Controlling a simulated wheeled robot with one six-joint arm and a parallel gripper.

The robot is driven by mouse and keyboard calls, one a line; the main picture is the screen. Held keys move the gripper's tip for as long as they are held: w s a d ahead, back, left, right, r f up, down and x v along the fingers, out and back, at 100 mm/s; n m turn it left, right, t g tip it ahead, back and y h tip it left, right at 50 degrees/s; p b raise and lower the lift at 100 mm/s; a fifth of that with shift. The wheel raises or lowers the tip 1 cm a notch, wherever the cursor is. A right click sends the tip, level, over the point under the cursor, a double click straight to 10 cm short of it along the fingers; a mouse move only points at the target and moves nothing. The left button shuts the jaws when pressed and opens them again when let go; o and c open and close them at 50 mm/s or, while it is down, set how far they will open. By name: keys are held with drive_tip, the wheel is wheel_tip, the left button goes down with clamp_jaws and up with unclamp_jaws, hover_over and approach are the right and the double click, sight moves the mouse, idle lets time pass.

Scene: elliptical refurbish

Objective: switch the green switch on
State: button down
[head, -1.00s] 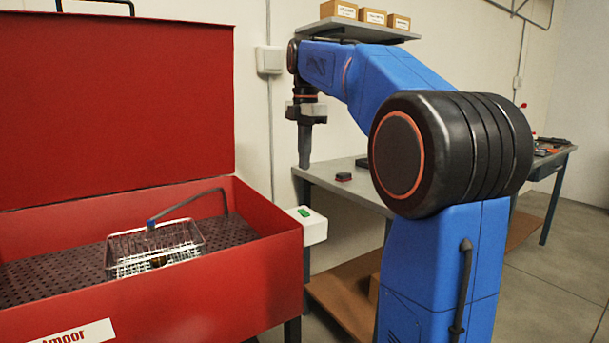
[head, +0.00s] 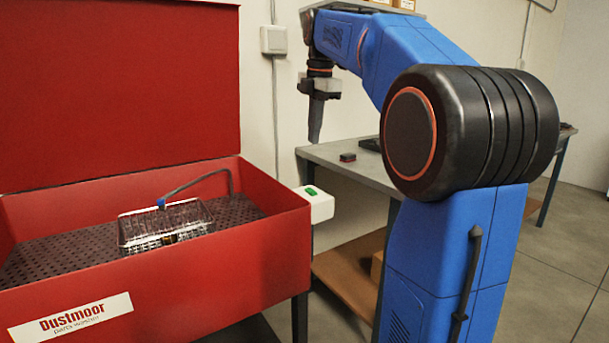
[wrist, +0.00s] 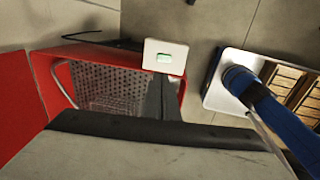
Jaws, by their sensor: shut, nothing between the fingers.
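The green switch (head: 311,191) sits on top of a white box (head: 320,206) fixed to the right side of the red parts washer (head: 258,236). In the wrist view the green switch (wrist: 164,58) shows on its white box (wrist: 152,48), beyond my gripper's body. My gripper (head: 315,138) points down above and behind the switch box, apart from it. It is shut and empty. I cannot tell from these views whether the switch is on or off.
A wire basket (head: 165,225) lies inside the washer under a bent spout, and the red lid (head: 115,90) stands open. A grey workbench (head: 365,175) with a small dark object (head: 347,157) is behind my arm. A wall box (head: 273,40) hangs behind.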

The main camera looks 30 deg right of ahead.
sight(312, 191)
drive_tip(key=shift+f, duration=0.15)
drive_tip(key=f, duration=0.4)
drive_tip(key=w+f, duration=0.1)
drive_tip(key=f, duration=0.4)
drive_tip(key=w+f, duration=0.1)
drive_tip(key=f, duration=0.3)
drive_tip(key=shift+f, duration=0.3)
drive_tip(key=shift+w+f+g, duration=0.25)
drive_tip(key=shift+f+g, duration=0.2)
drive_tip(key=shift+g, duration=0.15)
drive_tip(key=shift+s, duration=0.1)
drive_tip(key=shift+f, duration=0.1)
drive_tip(key=shift+s, duration=0.8)
